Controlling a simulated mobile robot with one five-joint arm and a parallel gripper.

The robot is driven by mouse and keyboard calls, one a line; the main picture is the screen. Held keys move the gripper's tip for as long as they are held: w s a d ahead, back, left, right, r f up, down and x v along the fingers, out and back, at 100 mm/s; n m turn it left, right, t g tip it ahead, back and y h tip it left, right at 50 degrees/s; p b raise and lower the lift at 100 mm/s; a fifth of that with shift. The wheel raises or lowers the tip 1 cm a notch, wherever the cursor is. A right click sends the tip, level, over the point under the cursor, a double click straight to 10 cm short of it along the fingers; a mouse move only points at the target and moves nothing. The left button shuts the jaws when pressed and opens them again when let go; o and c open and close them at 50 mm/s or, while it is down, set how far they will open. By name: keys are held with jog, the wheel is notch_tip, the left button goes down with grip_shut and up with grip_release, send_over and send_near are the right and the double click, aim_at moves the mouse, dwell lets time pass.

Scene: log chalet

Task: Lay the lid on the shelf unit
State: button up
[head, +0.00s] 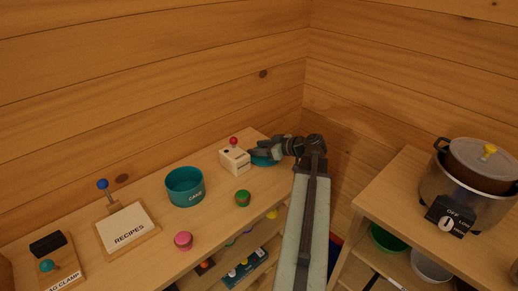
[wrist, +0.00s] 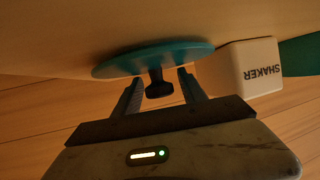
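The teal lid (head: 263,161) is at the far end of the wooden shelf unit's top (head: 215,222), partly hidden by my gripper. In the wrist view the lid (wrist: 150,58) appears to lie flat against the wooden surface, with its dark knob (wrist: 157,84) pointing toward my gripper. My gripper (wrist: 160,80) has one finger on each side of the knob, with a visible gap on both sides. It is open. In the head view my gripper (head: 262,151) reaches in over the lid from the right.
A white shaker box (head: 234,160) with a red knob stands close beside the lid; its side shows in the wrist view (wrist: 250,68). A teal CAKE tin (head: 185,187), green jar (head: 243,198), pink jar (head: 183,241) and recipes box (head: 128,228) share the top. A cooker (head: 458,200) stands right.

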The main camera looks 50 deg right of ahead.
jog(key=shift+r, duration=0.35)
jog(key=p+v, duration=0.4)
jog(key=v, duration=0.6)
jog(key=shift+s+r+p, duration=0.15)
jog(key=shift+s+p, duration=0.2)
jog(key=shift+p, duration=0.05)
jog(key=shift+s+d+r, duration=0.15)
jog(key=shift+s, duration=0.4)
